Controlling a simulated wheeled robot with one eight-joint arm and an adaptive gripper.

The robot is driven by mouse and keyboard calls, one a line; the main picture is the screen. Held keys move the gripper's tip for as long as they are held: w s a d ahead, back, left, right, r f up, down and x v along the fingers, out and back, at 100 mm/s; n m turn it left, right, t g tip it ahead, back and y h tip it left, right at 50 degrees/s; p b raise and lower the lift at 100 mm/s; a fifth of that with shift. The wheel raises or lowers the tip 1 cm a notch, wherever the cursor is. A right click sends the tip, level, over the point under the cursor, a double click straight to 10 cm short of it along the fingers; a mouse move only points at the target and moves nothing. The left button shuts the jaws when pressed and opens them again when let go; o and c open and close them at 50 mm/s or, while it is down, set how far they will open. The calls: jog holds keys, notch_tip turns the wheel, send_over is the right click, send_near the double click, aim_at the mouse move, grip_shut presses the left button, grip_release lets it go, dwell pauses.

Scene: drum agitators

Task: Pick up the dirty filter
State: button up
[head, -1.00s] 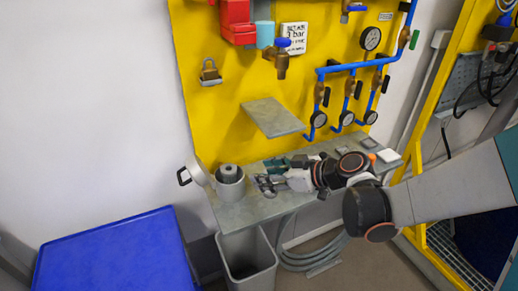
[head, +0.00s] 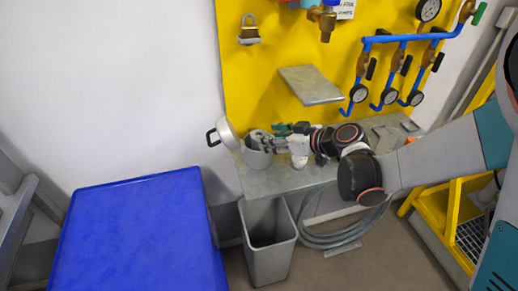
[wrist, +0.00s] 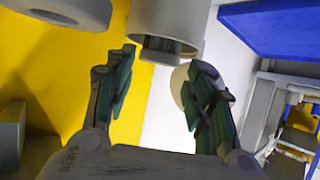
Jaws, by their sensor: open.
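The dirty filter is probably the dark grey piece (wrist: 166,46) in the mouth of a grey cylindrical housing (wrist: 168,18) at the top of the wrist view. In the head view the housing (head: 257,159) stands at the left end of the grey shelf (head: 290,178), and my gripper hides most of its mouth. My gripper (head: 263,139) is over the housing. It also shows in the wrist view (wrist: 162,62), with its green-padded fingers apart and nothing held between them. The fingertips are near the filter, and I cannot tell whether they touch it.
A small sloping plate (head: 311,86) and blue pipes with gauges are on the yellow panel (head: 245,75) behind. A grey bin (head: 268,262) stands below; a blue table (head: 140,235) is at left.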

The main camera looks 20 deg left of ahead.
jog(key=b+x, duration=0.1)
jog(key=x, duration=0.3)
jog(key=shift+r, duration=0.1)
jog(key=shift+d, duration=0.1)
jog(key=shift+c, duration=0.5)
jog(key=c, duration=0.7)
jog(key=shift+c, duration=0.2)
jog(key=shift+r, duration=0.15)
